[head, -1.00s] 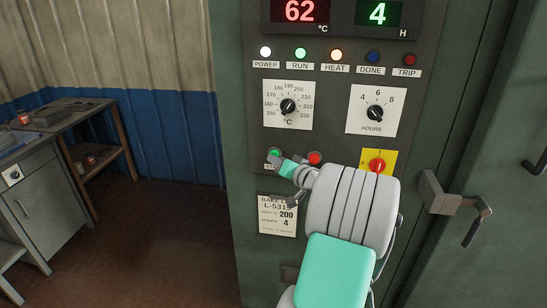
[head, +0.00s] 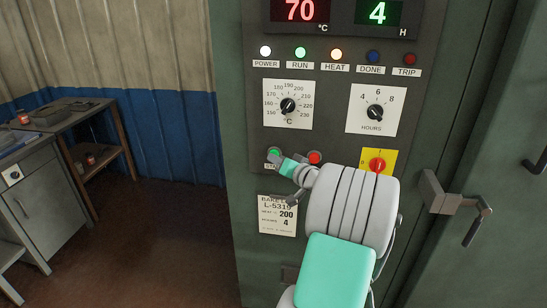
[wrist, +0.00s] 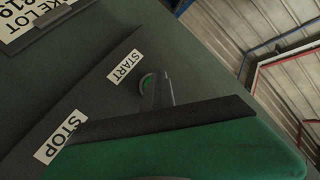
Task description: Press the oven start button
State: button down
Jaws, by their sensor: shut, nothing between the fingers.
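The oven's green start button (head: 273,152) is at the lower left of the control panel, with its label partly covered by my arm. In the wrist view the green button (wrist: 147,84) shows beside the START label (wrist: 123,67), partly hidden by a dark finger. My gripper (head: 277,160) is shut and empty, with its tip at the button's lower edge in the head view. I cannot tell whether it touches the button. The POWER, RUN and HEAT lamps (head: 300,52) are lit. The displays read 70 °C (head: 301,10) and 4 H (head: 379,13).
The red stop button (head: 315,157) is just right of my gripper. A red rotary switch (head: 377,165) on a yellow plate is farther right. The temperature dial (head: 288,105) and hours dial (head: 375,112) are above. A door handle (head: 470,212) juts out at the right.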

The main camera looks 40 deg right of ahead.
jog(key=shift+w+d+r, duration=0.1)
jog(key=shift+d, duration=0.1)
jog(key=shift+a+b, duration=0.1)
jog(key=shift+b, duration=0.35)
jog(key=s+a+b, duration=0.1)
jog(key=s+a, duration=0.2)
jog(key=a, duration=0.2)
jog(key=shift+s, duration=0.4)
jog(key=shift+f, duration=0.2)
